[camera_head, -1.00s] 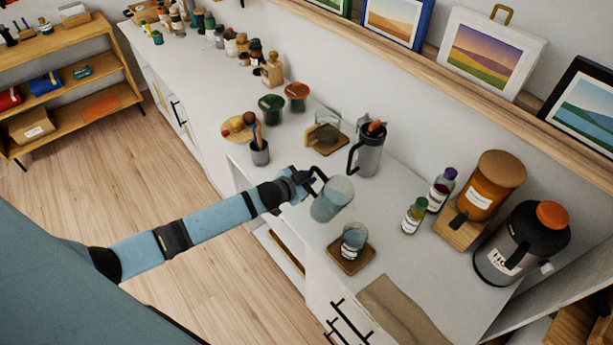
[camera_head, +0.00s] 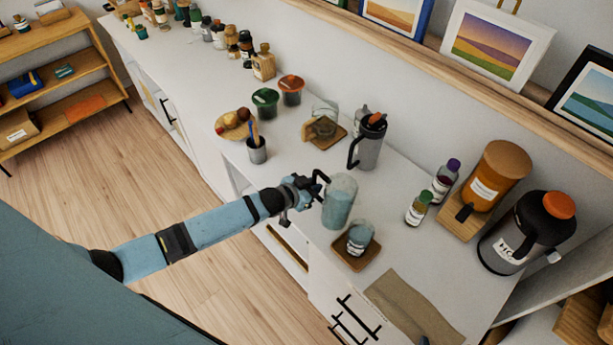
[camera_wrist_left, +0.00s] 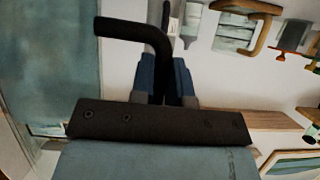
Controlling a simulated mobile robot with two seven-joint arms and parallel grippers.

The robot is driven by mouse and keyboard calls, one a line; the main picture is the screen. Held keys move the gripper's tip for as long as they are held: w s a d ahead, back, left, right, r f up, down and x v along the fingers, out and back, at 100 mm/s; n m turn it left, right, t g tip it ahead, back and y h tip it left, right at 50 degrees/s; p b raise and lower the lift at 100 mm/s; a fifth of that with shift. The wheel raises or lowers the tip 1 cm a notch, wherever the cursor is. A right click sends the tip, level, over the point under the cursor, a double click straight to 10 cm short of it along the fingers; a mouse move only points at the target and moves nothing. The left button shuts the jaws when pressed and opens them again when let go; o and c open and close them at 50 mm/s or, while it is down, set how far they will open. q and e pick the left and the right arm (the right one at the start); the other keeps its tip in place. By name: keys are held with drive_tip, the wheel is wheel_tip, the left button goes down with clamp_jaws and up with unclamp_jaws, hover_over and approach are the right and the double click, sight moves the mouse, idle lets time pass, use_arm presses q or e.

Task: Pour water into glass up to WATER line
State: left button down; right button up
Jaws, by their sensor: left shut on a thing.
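My left gripper (camera_head: 318,186) is shut on the dark handle of a clear pitcher (camera_head: 340,203) with bluish contents. The pitcher stands nearly upright beside the glass, at its upper left in the head view. I cannot tell whether its base touches the counter. The glass (camera_head: 360,237) with a white label sits on a square wooden coaster (camera_head: 345,262). Its water level and the line are too small to read. In the left wrist view the blue fingers (camera_wrist_left: 166,82) close around the black handle (camera_wrist_left: 135,30), with the pitcher's bluish wall (camera_wrist_left: 45,60) at left. My right gripper is not seen.
A grey press jug (camera_head: 368,145) stands behind the pitcher. Small bottles (camera_head: 418,208), an amber dispenser (camera_head: 495,180) and a large grey flask (camera_head: 525,235) are at right. A brown cloth (camera_head: 410,305) lies at the front. A brush cup (camera_head: 257,151) stands at left.

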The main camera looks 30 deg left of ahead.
use_arm(q)
drive_tip(key=shift+d+f, duration=0.2)
drive_tip(key=shift+d, duration=0.05)
drive_tip(key=shift+s+r, duration=0.1)
drive_tip(key=shift+r, duration=1.4)
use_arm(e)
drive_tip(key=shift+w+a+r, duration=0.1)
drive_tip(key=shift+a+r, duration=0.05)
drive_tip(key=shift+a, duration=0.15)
